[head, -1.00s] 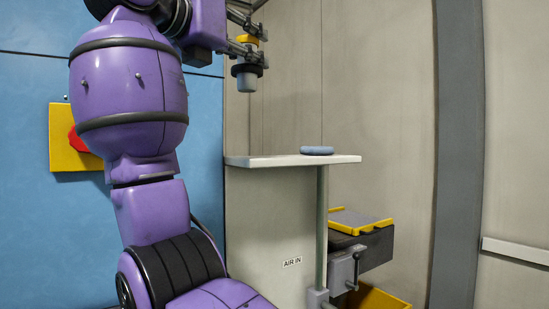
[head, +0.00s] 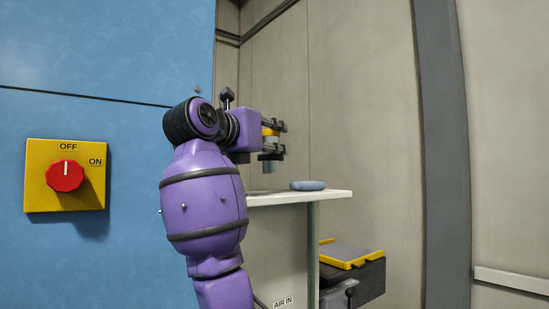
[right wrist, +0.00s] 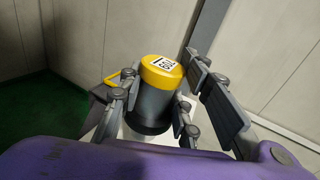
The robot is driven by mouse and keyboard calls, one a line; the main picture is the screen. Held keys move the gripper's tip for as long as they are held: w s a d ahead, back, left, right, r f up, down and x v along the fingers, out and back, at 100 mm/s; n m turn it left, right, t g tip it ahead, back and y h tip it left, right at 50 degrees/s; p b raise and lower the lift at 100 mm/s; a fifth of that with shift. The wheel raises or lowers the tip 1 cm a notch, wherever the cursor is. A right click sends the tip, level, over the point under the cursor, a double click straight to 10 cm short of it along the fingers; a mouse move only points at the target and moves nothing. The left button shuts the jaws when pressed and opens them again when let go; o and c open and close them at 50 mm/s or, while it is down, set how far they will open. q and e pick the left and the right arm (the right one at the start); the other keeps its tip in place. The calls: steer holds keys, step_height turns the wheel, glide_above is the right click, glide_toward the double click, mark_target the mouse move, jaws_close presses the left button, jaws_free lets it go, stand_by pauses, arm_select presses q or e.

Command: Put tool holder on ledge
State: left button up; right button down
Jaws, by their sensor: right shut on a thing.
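The tool holder has a yellow cap with a printed label, a dark collar and a grey lower end (head: 269,167). It also shows in the right wrist view (right wrist: 152,105), upright between the fingers. My right gripper (head: 277,138) is shut on it, with fingers on both sides. The white ledge (head: 328,195) lies just below the holder in the head view. A small gap shows between the holder's lower end and the ledge's top. My arm hides the ledge's left part. My left gripper is not in view.
A blue-grey rounded disc (head: 307,185) lies on the ledge, right of the holder. A yellow-edged tray (head: 346,252) sits lower right. A blue panel with a red OFF/ON knob (head: 65,176) is at the left. Grey walls stand behind.

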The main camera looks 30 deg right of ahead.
mark_target(273, 158)
steer(key=shift+d+f, duration=0.35)
steer(key=shift+d, duration=0.05)
step_height(273, 158, down, 3)
steer(key=shift+d+r+p, duration=0.1)
steer(key=shift+r+p, duration=0.05)
steer(key=shift+p, duration=0.15)
steer(key=shift+w+f, duration=0.1)
steer(key=shift+f, duration=0.15)
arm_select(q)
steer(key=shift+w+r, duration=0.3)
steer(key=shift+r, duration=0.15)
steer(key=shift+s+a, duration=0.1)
arm_select(e)
steer(key=shift+f, duration=0.2)
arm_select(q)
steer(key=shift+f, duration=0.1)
arm_select(e)
steer(key=c, duration=1.3)
jaws_free()
